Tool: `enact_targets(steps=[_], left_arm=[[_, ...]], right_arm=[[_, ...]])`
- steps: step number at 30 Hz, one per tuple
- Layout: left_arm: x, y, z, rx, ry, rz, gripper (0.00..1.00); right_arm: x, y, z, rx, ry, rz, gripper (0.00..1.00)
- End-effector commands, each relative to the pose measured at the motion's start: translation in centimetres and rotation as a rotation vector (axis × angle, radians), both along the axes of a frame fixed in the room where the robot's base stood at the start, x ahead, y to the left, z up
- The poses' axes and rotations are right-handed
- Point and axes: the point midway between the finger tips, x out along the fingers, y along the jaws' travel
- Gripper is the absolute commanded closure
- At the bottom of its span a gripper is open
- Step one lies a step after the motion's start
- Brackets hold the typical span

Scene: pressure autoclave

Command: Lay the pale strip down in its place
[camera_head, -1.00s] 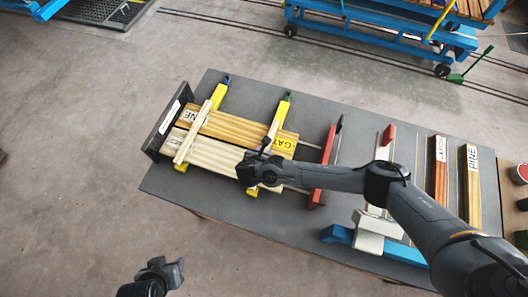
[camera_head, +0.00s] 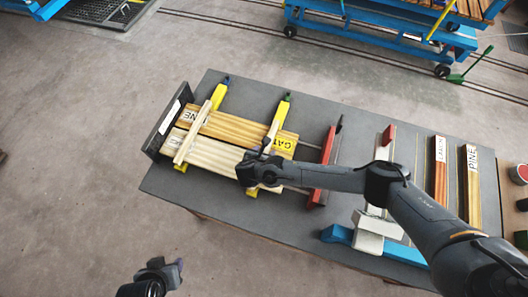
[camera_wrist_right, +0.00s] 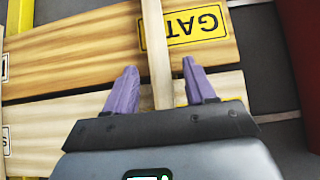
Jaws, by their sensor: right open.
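A pale strip (camera_head: 272,132) lies across the right part of the boards, close to the yellow label; in the right wrist view the pale strip (camera_wrist_right: 154,40) runs between my fingers. My right gripper (camera_wrist_right: 158,68) is open, with its purple fingers on either side of the strip and a gap on each side. In the head view its hand covers the strip's near end. A second pale strip (camera_head: 192,132) lies across the left part of the boards. The darker board (camera_head: 232,127) and the paler board (camera_head: 218,156) lie side by side. My left gripper (camera_head: 168,268) hangs off the table's near side; its jaws are unclear.
Yellow bars (camera_head: 284,106) run under the boards. A dark upright plate (camera_head: 166,120) stands at their left end. A red bar (camera_head: 325,165), a blue bar (camera_head: 338,234) and labelled wood pieces (camera_head: 440,165) lie to the right on the grey table (camera_head: 190,195). Blue trolleys stand behind.

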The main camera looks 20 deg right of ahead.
Motion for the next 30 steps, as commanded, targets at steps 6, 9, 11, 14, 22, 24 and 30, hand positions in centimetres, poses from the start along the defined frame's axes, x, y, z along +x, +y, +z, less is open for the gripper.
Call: enact_targets(steps=[6, 9, 11, 14, 22, 24, 30], left_arm=[[0.0, -0.1, 0.5, -0.006, 0.0, 0.004, 0.57], [0.0, -0.2, 0.7, -0.01, -0.001, 0.006, 0.57], [0.0, -0.3, 0.8, -0.012, 0.0, 0.008, 0.57], [0.0, -0.3, 0.9, -0.014, 0.0, 0.009, 0.57], [0.0, -0.3, 1.1, -0.012, 0.0, 0.008, 0.57], [0.0, -0.2, 1.1, -0.011, 0.0, 0.007, 0.57], [0.0, -0.1, 1.1, -0.003, 0.0, 0.002, 0.57]], right_arm=[[-1.7, 1.6, 2.3, 0.003, 0.0, 0.003, 0.45], [-2.8, 2.6, 3.7, 0.004, 0.0, 0.004, 0.45], [-3.4, 3.1, 4.5, 0.004, 0.001, 0.004, 0.45], [-4.3, 3.9, 5.7, 0.002, 0.001, 0.003, 0.45], [-5.9, 5.2, 7.8, 0.001, 0.001, 0.001, 0.45], [-6.1, 5.4, 8.1, 0.001, 0.0, 0.001, 0.45], [-6.3, 5.5, 8.2, 0.001, 0.0, 0.001, 0.45]])
